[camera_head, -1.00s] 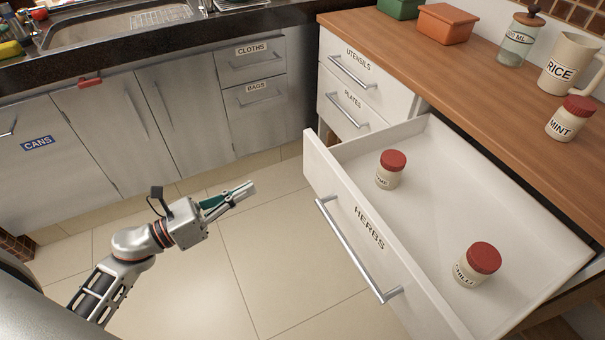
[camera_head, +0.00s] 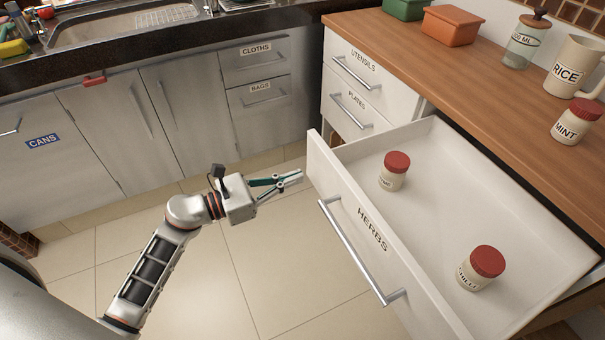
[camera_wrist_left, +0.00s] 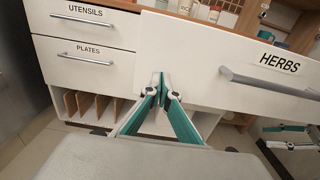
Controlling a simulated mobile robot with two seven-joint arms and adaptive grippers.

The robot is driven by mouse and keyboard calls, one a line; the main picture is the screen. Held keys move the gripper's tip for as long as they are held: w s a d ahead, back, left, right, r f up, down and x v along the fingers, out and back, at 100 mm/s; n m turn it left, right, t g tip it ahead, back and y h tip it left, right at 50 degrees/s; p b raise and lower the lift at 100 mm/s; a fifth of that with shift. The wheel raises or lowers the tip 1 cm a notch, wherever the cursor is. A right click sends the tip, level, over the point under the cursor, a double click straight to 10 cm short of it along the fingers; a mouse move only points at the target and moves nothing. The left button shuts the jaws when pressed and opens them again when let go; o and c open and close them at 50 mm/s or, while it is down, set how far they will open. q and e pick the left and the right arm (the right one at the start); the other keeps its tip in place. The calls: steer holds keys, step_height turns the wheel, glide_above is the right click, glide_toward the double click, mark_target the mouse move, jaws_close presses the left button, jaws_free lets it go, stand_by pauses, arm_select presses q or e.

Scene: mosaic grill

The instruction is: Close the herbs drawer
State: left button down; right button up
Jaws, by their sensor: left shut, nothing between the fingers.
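The herbs drawer (camera_head: 395,262) is pulled far out of the wooden-topped counter, and its white front faces left. Its long metal bar handle (camera_head: 350,247) runs along the front. Two red-capped jars stand upright inside, one near the front (camera_head: 394,172) and a chili jar (camera_head: 481,268) to the right. My left gripper (camera_head: 297,177) is shut and empty, just left of the drawer front's far end. In the left wrist view, the gripper (camera_wrist_left: 164,88) points at the drawer front (camera_wrist_left: 205,58), with the handle (camera_wrist_left: 270,85) to the right.
White utensils (camera_head: 358,68) and plates (camera_head: 350,104) drawers are shut beyond the herbs drawer. A mint jar (camera_head: 576,122), a rice jug (camera_head: 569,70) and an orange box (camera_head: 452,27) stand on the counter. The tiled floor (camera_head: 275,265) left of the drawer is clear.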

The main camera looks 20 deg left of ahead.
mark_target(315, 171)
arm_select(q)
steer(key=x, duration=0.2)
steer(key=shift+w+d, duration=0.2)
steer(key=shift+d, duration=0.05)
steer(key=shift+w+d, duration=0.1)
arm_select(e)
steer(key=shift+w+r, duration=0.15)
steer(key=shift+w, duration=0.2)
